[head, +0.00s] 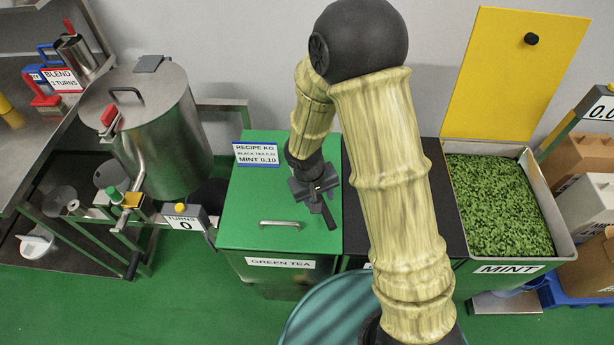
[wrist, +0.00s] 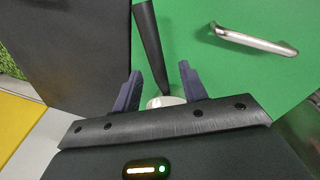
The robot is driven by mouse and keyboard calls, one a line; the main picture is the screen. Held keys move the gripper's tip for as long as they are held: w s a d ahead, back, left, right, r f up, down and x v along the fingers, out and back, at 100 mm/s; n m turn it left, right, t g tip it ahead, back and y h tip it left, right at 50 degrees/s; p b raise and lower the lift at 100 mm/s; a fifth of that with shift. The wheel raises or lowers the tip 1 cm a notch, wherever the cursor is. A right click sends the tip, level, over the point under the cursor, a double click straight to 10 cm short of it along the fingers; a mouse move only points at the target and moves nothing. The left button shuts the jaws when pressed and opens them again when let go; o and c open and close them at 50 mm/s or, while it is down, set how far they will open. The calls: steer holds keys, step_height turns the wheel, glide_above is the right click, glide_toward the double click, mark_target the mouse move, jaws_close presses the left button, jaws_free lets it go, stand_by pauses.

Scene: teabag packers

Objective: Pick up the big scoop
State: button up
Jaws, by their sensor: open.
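The big scoop lies on the green lid, mostly under my gripper. Its black handle (wrist: 150,45) reaches out from between the fingers in the wrist view, and a small part of its pale bowl (wrist: 166,102) shows close to the palm. In the head view the dark handle (head: 329,216) sticks out below the gripper, and the bowl is hidden. My gripper (head: 317,202) is open over the right part of the green lid. In the wrist view its two fingers (wrist: 160,80) stand on either side of the scoop, apart from it. I cannot tell the exact height gap.
The green tea bin's lid (head: 250,188) has a metal handle (head: 280,224) left of the gripper. A black lid (head: 362,165) adjoins on the right. The mint bin (head: 498,205) stands open beyond it, its yellow lid (head: 513,75) raised. A steel drum (head: 160,130) stands left.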

steer(key=shift+w+d+f, duration=0.1)
steer(key=shift+d+f, duration=0.05)
steer(key=shift+f, duration=0.6)
steer(key=shift+w+d+f, duration=0.15)
steer(key=shift+f, duration=0.65)
steer(key=shift+w+d+f, duration=0.1)
steer(key=shift+d+f, duration=0.05)
steer(key=shift+f, duration=0.6)
jaws_close()
